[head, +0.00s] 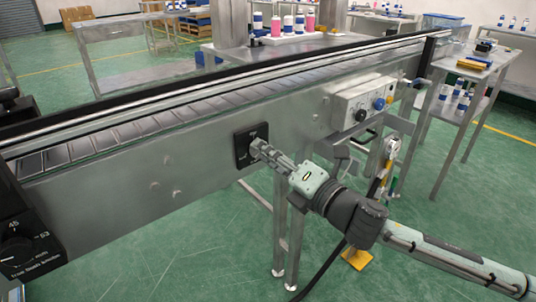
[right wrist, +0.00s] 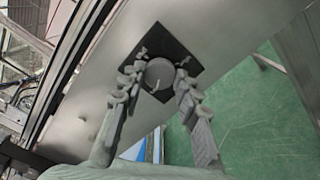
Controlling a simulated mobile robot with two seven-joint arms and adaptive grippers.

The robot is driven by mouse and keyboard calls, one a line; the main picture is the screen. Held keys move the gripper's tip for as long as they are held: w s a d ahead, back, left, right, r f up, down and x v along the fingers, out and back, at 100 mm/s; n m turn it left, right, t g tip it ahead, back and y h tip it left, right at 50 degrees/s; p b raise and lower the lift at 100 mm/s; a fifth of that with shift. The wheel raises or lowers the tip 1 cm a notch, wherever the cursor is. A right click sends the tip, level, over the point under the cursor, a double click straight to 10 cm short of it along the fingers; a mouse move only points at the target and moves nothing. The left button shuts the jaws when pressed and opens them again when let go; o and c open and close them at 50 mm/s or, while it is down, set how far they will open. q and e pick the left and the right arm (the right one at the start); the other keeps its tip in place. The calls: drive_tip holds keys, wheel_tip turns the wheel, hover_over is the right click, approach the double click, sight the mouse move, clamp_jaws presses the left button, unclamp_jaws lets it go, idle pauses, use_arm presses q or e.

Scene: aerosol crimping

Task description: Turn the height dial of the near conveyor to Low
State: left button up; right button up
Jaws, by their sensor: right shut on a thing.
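The near conveyor (head: 190,158) runs diagonally across the head view, with a black dial plate (head: 240,151) on its steel side. In the right wrist view the plate (right wrist: 176,50) carries a round grey dial knob (right wrist: 158,75) with a light pointer line on its face. My right gripper (head: 257,147) is at the plate, and in the right wrist view its two fingers (right wrist: 158,82) are shut on the knob from both sides. The plate's markings are too small to read. My left gripper is not in view.
A control box (head: 362,104) with black and blue knobs is on the conveyor side right of the plate. A black dial unit (head: 25,240) marked 45 and 53 is at the lower left. A side table (head: 472,72) stands at the right. Green floor is open in front.

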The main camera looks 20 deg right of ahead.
drive_tip(key=o, duration=1.2)
drive_tip(key=shift+c, duration=0.2)
drive_tip(key=v, duration=1.2)
drive_tip(key=shift+r, duration=0.1)
